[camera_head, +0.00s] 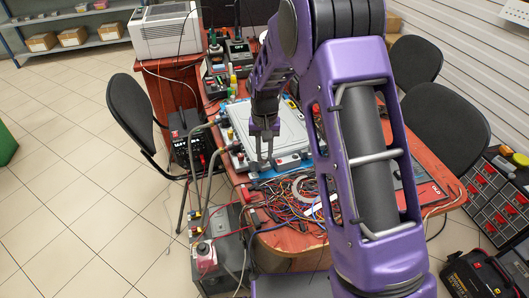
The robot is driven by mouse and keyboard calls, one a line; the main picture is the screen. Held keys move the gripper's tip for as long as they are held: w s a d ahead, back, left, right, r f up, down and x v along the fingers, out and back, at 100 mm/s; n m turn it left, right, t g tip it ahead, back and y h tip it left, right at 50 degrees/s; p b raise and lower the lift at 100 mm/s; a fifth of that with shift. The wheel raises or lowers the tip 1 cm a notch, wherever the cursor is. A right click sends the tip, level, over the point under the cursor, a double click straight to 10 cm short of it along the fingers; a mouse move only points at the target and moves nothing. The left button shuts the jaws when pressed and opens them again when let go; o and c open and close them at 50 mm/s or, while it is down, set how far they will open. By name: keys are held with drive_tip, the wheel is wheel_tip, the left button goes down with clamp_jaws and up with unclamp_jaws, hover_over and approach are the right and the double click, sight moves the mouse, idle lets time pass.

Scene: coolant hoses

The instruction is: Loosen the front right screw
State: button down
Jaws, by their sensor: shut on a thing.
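A flat grey-white case (292,128) lies on the red-brown table, with small coloured fittings along its edges. My gripper (265,162) points down over the front part of the case, near its front edge. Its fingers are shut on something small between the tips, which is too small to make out. The front right screw cannot be told apart from the other small fittings. My purple arm covers part of the case's right side. Two grey hoses (204,126) meet the case on its left side.
A tangle of coloured wires (285,198) lies in front of the case. A grey box with a red part (207,252) stands at the lower left. A black power unit (190,145), a printer (165,30) and black chairs (135,110) surround the table. The tiled floor at left is clear.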

sight(264, 156)
drive_tip(key=n, duration=0.3)
drive_tip(key=shift+r+n, duration=0.1)
drive_tip(key=shift+n, duration=0.2)
drive_tip(key=shift+n+p, duration=0.4)
drive_tip(key=shift+n, duration=1.4)
drive_tip(key=c, duration=0.7)
unclamp_jaws()
wheel_tip(264, 156, up, 17)
drive_tip(key=shift+r+p, duration=0.15)
drive_tip(key=shift+p, duration=0.85)
